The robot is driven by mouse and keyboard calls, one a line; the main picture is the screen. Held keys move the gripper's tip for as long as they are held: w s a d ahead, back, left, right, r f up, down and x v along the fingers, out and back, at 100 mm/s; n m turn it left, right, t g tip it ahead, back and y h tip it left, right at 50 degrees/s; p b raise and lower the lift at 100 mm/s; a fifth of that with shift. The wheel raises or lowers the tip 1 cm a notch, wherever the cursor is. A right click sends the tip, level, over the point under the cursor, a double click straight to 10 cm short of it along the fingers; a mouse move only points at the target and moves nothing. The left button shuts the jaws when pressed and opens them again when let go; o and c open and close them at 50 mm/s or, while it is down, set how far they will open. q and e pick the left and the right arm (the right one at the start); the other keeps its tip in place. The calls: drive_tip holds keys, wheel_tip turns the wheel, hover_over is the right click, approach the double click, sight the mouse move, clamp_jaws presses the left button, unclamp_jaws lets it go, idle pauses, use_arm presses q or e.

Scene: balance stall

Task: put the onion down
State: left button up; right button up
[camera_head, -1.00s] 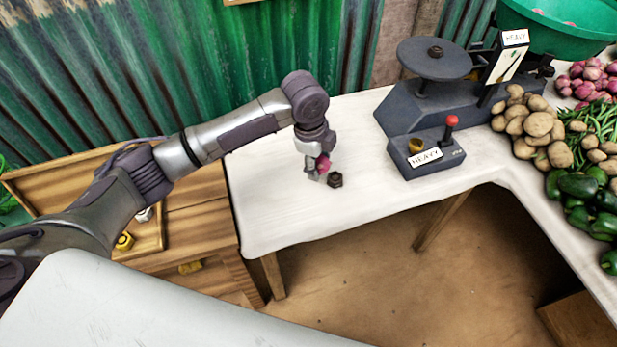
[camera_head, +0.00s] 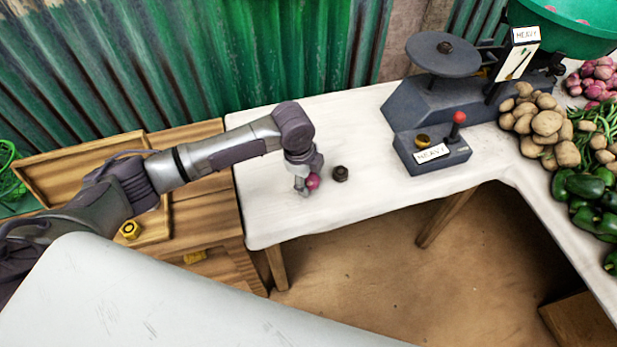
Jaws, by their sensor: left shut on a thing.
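A small pink-red onion (camera_head: 313,181) is at the tip of my left gripper (camera_head: 305,186), which is shut on it. The gripper points down over the left part of the white table (camera_head: 390,182), close to the surface. I cannot tell whether the onion touches the table. A small dark weight (camera_head: 340,174) stands on the table just right of the onion, apart from it. My right gripper is not in view.
A grey balance scale (camera_head: 440,105) stands at the back with a dark weight on its plate. Its front box (camera_head: 460,155) has a red-knobbed lever and a HEAVY label. Potatoes (camera_head: 540,125) and peppers (camera_head: 590,190) lie at right. A wooden tray (camera_head: 75,172) is at left.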

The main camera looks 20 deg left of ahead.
use_arm(q)
drive_tip(key=o, duration=1.2)
wheel_tip(320, 180, up, 12)
drive_tip(key=s+a, duration=0.1)
drive_tip(key=shift+s+a+p, duration=0.2)
drive_tip(key=shift+p, duration=0.1)
